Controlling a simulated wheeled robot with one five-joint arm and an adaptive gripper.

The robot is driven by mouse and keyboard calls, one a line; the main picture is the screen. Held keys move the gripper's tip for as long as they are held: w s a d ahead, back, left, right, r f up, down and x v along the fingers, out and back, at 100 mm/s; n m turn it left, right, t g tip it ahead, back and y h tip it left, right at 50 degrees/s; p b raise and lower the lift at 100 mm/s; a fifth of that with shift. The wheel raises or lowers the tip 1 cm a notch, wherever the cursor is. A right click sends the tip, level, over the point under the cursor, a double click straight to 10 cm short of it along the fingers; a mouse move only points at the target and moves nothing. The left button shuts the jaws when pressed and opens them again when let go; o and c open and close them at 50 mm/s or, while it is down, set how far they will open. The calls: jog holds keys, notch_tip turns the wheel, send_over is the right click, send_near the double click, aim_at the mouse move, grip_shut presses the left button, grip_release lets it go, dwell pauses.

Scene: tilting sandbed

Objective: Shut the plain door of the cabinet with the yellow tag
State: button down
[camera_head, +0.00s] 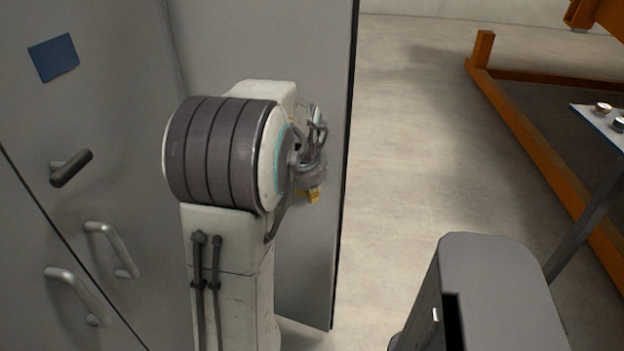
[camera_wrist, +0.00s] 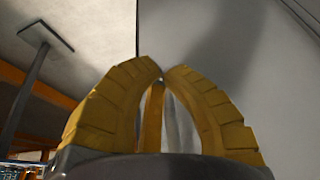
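A grey cabinet (camera_head: 110,160) stands at the left in the head view. It bears a blue tag (camera_head: 54,57); no yellow tag shows. A plain grey door (camera_head: 312,75) stands open, swung out from the cabinet, with a dark free edge at its right. My arm hides much of its middle. My gripper (camera_wrist: 161,72) shows in the wrist view with its yellow fingers bent together at the tips and nothing held between them. A grey panel, apparently the door (camera_wrist: 270,75), fills the right of that view behind the fingers. I cannot tell whether they touch it.
The cabinet front has a dark knob handle (camera_head: 71,168) and two metal bar handles (camera_head: 112,248). Open floor (camera_head: 410,130) lies right of the door. An orange frame (camera_head: 530,130) and a small table (camera_head: 600,130) with metal items stand at the right.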

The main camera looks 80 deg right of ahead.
jog(key=shift+d+f+p, duration=0.2)
jog(key=shift+d+p, duration=0.3)
jog(key=shift+d, duration=0.6)
jog(key=shift+d+f+p, duration=0.2)
jog(key=shift+d+p, duration=0.3)
jog(key=shift+d, duration=0.55)
jog(key=shift+d, duration=0.1)
